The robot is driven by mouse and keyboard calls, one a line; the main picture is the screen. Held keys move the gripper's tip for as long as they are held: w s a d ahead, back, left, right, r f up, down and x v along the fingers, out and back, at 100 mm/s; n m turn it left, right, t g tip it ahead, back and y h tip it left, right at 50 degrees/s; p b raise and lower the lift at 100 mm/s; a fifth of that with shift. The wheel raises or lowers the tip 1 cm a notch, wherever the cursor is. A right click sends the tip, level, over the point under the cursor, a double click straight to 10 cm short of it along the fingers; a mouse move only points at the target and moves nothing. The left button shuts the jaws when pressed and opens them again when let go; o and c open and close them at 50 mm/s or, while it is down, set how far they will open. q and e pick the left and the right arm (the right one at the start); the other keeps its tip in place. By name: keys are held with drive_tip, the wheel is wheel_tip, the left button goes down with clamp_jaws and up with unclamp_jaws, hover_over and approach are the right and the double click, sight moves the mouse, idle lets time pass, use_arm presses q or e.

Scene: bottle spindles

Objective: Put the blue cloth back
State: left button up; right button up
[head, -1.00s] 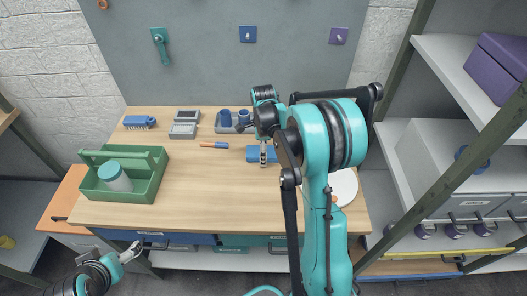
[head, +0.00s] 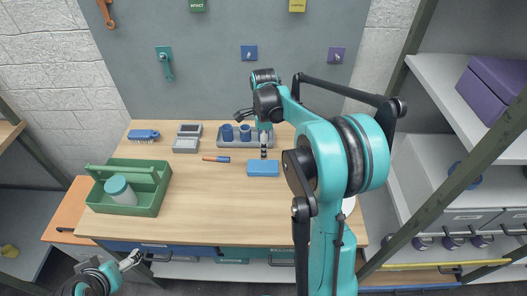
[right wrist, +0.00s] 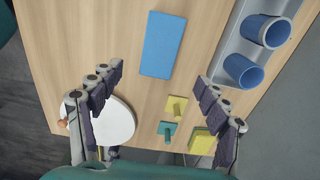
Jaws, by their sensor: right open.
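The blue cloth (head: 263,169) is a flat blue rectangle lying on the wooden bench top in the head view. In the right wrist view the cloth (right wrist: 162,44) lies flat beyond the fingertips, apart from them. My right gripper (head: 264,153) hangs over the bench, close to the cloth's far edge in the head view. In the right wrist view my right gripper (right wrist: 158,85) has its fingers wide apart with nothing between them. My left gripper (head: 132,258) is low at the left, in front of the bench and far from the cloth; its jaws are too small to read.
A grey tray (head: 246,143) with blue cups stands behind the cloth. A green caddy (head: 128,188) with a jar is at left, and a blue brush (head: 143,135) behind it. A white plate (right wrist: 112,122) and small yellow (right wrist: 176,107) and teal (right wrist: 167,132) pieces lie near the right gripper. The front-middle bench is clear.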

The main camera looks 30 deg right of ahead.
drive_tip(key=s+a+r+n+t, duration=0.4)
drive_tip(key=s+a+r+n, duration=0.2)
drive_tip(key=s+a+n, duration=0.5)
drive_tip(key=s+a+f+n+t, duration=0.2)
drive_tip(key=s+n, duration=0.5)
drive_tip(key=n, duration=0.6)
drive_tip(key=a+t, duration=0.1)
drive_tip(key=a, duration=0.1)
drive_tip(key=shift+s+a, duration=0.35)
drive_tip(key=shift+a, duration=0.05)
drive_tip(key=shift+f, duration=0.25)
